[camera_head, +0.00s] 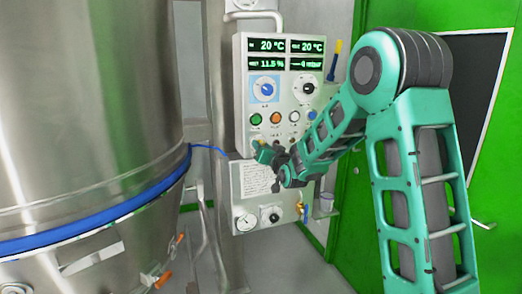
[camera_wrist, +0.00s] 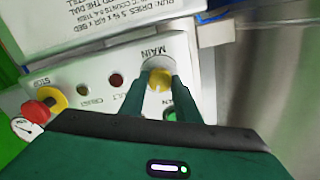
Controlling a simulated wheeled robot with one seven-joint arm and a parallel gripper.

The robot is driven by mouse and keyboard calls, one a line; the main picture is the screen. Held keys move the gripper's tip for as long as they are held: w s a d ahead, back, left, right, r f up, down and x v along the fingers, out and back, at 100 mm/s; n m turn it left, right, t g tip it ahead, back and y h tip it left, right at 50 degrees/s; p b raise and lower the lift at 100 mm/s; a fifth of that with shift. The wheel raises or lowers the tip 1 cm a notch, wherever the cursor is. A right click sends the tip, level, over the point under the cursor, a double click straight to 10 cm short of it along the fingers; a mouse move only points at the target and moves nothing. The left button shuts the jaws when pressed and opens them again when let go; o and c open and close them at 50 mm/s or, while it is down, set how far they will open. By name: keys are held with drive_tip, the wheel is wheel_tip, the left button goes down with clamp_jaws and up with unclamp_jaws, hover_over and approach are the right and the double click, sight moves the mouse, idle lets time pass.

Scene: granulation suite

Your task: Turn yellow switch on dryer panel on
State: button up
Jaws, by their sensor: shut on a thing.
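The yellow switch (camera_wrist: 158,81) sits on a round plate under the label MAIN on the dryer panel (camera_wrist: 208,72). In the wrist view it is between my two fingertips, and my gripper (camera_wrist: 161,84) is shut on it. The wrist picture shows the panel turned over, so the switch's exact angle is hard to tell. In the head view the dryer panel (camera_head: 243,100) is a grey box with green displays and knobs. My gripper (camera_head: 268,156) is at the panel's lower part there, and it hides the switch.
A red stop button (camera_wrist: 38,110) on a yellow base, a red lamp (camera_wrist: 117,80) and a green button (camera_wrist: 170,114) are close by. The large steel vessel (camera_head: 90,130) stands left of the panel. A green door (camera_head: 440,15) is at right.

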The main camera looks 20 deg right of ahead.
drive_tip(key=o, duration=1)
drive_tip(key=shift+f, duration=0.1)
drive_tip(key=shift+o, duration=0.2)
drive_tip(key=shift+s, duration=0.15)
drive_tip(key=s, duration=1)
drive_tip(key=shift+s+d, duration=0.2)
drive_tip(key=shift+d+f, duration=0.1)
